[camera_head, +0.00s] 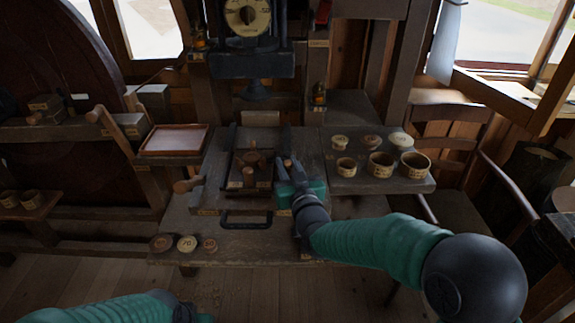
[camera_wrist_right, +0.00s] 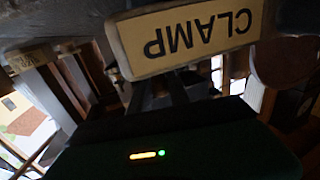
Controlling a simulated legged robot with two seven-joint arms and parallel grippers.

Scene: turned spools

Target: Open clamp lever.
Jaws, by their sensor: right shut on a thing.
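The clamp lever (camera_head: 288,163) shows as a small wooden-tipped handle at the right side of the dark fixture on the bench. My right gripper (camera_head: 286,175) reaches in from the right and is shut on this lever; the fingers hide most of it. In the right wrist view a tan sign reading CLAMP (camera_wrist_right: 186,37) appears upside down, close in front of the dark fingers (camera_wrist_right: 172,88). What lies between the fingertips is too dark to make out there. My left arm shows at the bottom left edge of the head view; its fingers are out of the picture.
A press with a round dial (camera_head: 247,15) stands behind the fixture (camera_head: 250,178). A shelf (camera_head: 350,181) with several labelled cups and lids is right of my gripper. A red-brown tray (camera_head: 174,139) is at left. Round tokens (camera_head: 187,243) lie at the bench front.

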